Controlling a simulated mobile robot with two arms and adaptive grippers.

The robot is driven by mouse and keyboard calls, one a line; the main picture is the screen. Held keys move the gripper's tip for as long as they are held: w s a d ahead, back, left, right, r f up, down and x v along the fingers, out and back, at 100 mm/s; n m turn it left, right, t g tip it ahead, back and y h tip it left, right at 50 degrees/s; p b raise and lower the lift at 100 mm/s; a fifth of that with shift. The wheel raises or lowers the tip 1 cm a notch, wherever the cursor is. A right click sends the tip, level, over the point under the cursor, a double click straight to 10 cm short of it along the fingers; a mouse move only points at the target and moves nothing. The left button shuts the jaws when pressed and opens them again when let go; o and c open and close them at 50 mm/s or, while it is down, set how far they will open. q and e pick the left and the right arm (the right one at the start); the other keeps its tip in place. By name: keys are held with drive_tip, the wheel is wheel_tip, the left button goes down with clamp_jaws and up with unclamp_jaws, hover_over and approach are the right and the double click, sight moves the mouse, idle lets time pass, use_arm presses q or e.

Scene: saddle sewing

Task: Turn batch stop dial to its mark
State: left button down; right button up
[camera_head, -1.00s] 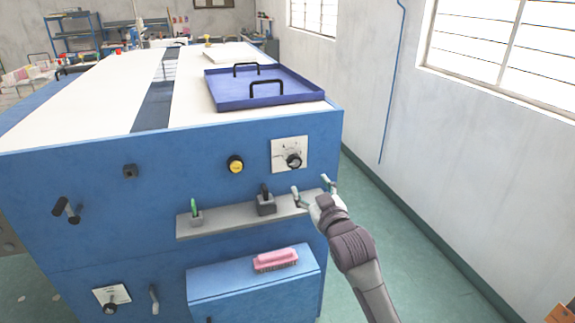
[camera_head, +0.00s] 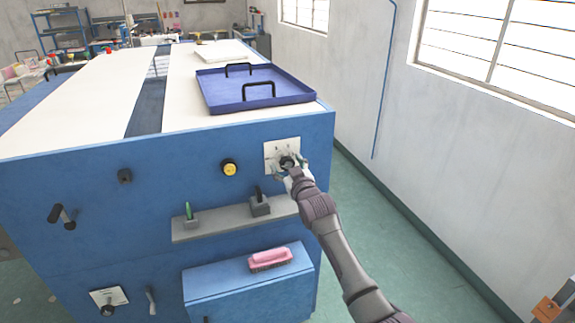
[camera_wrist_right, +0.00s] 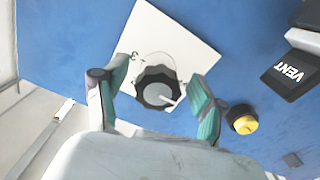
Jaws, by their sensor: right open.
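A black knobbed dial with a grey cap and a white pointer line sits on a square white plate (camera_head: 270,152) on the blue cabinet's end face. In the right wrist view the dial (camera_wrist_right: 158,88) is large and its plate markings are too small to read. My right gripper (camera_head: 288,170) is at this dial. In the right wrist view my right gripper (camera_wrist_right: 157,105) is open, with one teal-padded finger on each side of the dial. Small gaps seem to remain, and I cannot tell whether either finger touches.
A yellow button (camera_head: 229,168) is left of the dial. A pink brush (camera_head: 270,260) lies on a blue box.

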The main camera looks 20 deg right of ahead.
drive_tip(key=shift+c, duration=0.4)
drive_tip(key=c, duration=1.1)
drive_tip(key=shift+m, duration=0.3)
drive_tip(key=m, duration=0.5)
drive_tip(key=shift+a, duration=0.15)
drive_tip(key=m, duration=0.6)
drive_tip(key=shift+a, duration=0.15)
